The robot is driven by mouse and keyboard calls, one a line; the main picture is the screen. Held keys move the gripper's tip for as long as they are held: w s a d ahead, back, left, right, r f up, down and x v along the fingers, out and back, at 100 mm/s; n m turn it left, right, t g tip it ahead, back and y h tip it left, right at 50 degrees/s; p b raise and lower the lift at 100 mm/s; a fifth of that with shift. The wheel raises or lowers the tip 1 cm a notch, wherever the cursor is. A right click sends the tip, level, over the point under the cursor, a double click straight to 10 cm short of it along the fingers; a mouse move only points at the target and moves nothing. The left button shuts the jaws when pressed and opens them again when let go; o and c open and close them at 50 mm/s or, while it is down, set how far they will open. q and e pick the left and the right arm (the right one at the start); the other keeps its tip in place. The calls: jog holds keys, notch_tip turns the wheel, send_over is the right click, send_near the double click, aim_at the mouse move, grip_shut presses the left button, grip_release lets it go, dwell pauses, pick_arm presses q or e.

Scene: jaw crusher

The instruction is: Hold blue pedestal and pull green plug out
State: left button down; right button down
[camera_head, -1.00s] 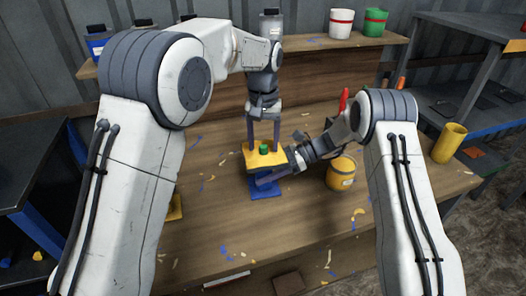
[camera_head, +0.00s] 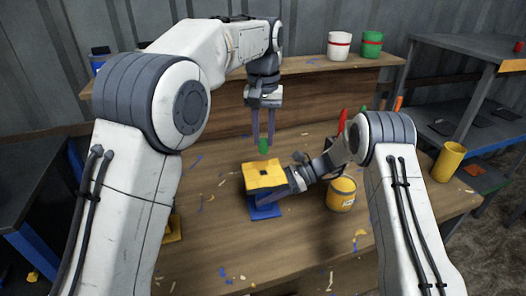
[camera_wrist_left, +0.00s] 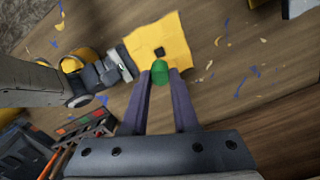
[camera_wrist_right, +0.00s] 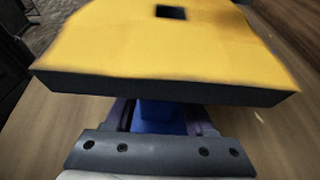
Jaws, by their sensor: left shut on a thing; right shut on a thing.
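The green plug (camera_head: 264,146) is between the fingertips of my left gripper (camera_head: 263,143), held in the air above the yellow top plate (camera_head: 265,173). It also shows in the left wrist view (camera_wrist_left: 160,73), clear of the plate. The plate has a dark square hole (camera_wrist_right: 171,12) that is empty. The blue pedestal (camera_head: 265,211) stands under the plate on the table. My right gripper (camera_head: 290,184) comes from the right, below the plate, and is shut on the blue pedestal, whose blue column (camera_wrist_right: 158,118) shows between its fingers in the right wrist view. The plate partly hides these fingers.
A yellow pot (camera_head: 341,195) stands just right of my right gripper. Scraps lie scattered on the wooden table (camera_head: 310,245). A shelf at the back holds a white cup (camera_head: 340,45) and a green cup (camera_head: 372,44). A yellow cup (camera_head: 447,162) stands at the far right.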

dwell(0.3)
jog(key=shift+c, duration=0.8)
grip_release()
